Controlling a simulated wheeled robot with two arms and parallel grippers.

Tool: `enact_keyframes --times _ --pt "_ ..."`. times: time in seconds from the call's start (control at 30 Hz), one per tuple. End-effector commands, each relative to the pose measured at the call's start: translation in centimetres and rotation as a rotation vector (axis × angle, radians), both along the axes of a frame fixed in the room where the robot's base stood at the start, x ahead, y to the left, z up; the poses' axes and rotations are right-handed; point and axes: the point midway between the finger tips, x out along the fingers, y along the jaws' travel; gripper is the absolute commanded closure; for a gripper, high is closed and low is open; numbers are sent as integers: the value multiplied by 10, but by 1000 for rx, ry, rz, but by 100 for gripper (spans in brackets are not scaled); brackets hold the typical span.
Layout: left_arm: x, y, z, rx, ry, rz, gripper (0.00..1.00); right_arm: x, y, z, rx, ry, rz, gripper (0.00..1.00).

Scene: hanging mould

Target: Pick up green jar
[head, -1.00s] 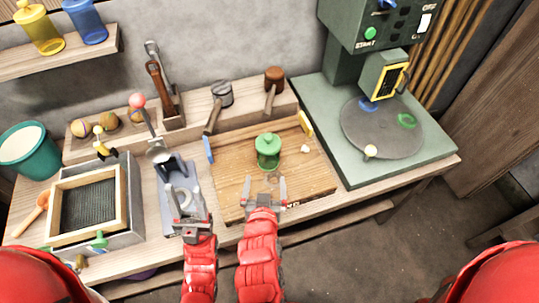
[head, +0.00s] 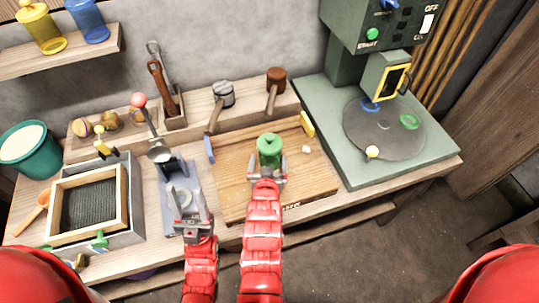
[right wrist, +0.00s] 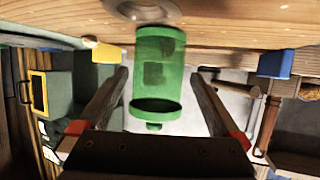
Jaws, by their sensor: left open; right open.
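The green jar (head: 269,150) stands on the wooden board (head: 232,185) in the middle of the bench. In the right wrist view the jar (right wrist: 158,75) appears upside down, between the two fingers of my right gripper (right wrist: 160,95). My right gripper (head: 267,173) is open, with a finger on each side of the jar and gaps visible on both sides. Its arm hides the lower front of the jar in the head view. My left gripper (head: 192,208) is open and empty, over the front of the grey press (head: 178,185).
A green machine with a round plate (head: 383,128) stands right of the board. A blue block (head: 209,150) and a yellow block (head: 307,124) are at the board's edges. Two hammers (head: 275,82) rest behind. A framed screen box (head: 90,205) is at left.

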Motion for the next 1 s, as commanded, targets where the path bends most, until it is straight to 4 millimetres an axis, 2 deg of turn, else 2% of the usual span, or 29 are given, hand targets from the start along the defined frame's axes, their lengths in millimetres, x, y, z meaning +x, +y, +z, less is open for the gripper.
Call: enact_keyframes --times 0.1,0.27,0.57,0.67,1.0 --pt "0 0 5 0 0 0 50 18 -4 -2 -3 -2 -3 0" --pt "0 0 4 0 0 0 50 34 -4 -11 -2 1 -1 0" --pt "0 0 4 0 0 0 50 38 -4 -14 -1 1 -2 0" --pt "0 0 4 0 0 0 50 38 -4 -14 0 1 -1 14" --pt "0 0 4 0 0 0 50 37 -4 -13 0 1 -1 76"
